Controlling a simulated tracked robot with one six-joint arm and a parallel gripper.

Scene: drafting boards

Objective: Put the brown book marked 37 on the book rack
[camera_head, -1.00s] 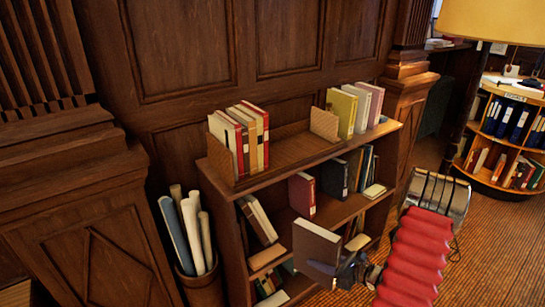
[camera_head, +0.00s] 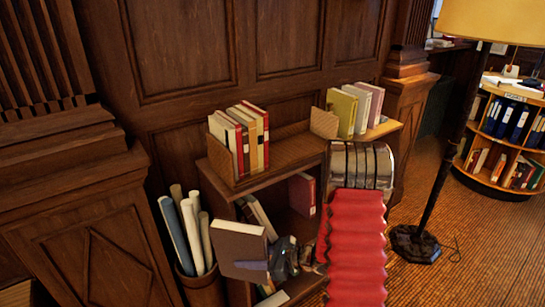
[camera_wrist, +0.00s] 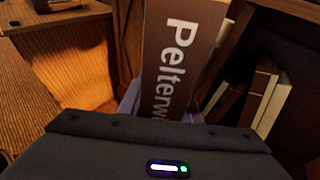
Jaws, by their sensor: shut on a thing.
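My gripper (camera_head: 272,262) is shut on a brown book (camera_head: 238,247), held in front of the lower left of the bookcase. In the wrist view the book (camera_wrist: 178,55) stands between my fingers (camera_wrist: 160,112), with "Pelterw" in white letters on its brown face; the rest of the word is hidden. I see no number 37 on it. The book rack (camera_head: 288,148) is on top of the bookcase, with woven-looking end panels. Several red and cream books (camera_head: 241,138) stand against its left end, and the middle is bare.
Yellow and pink books (camera_head: 355,108) stand right of the rack's right end panel. Shelves below hold a red book (camera_head: 301,195) and leaning books. A bin of paper rolls (camera_head: 188,230) is at left. A lamp pole (camera_head: 443,180) stands on the right.

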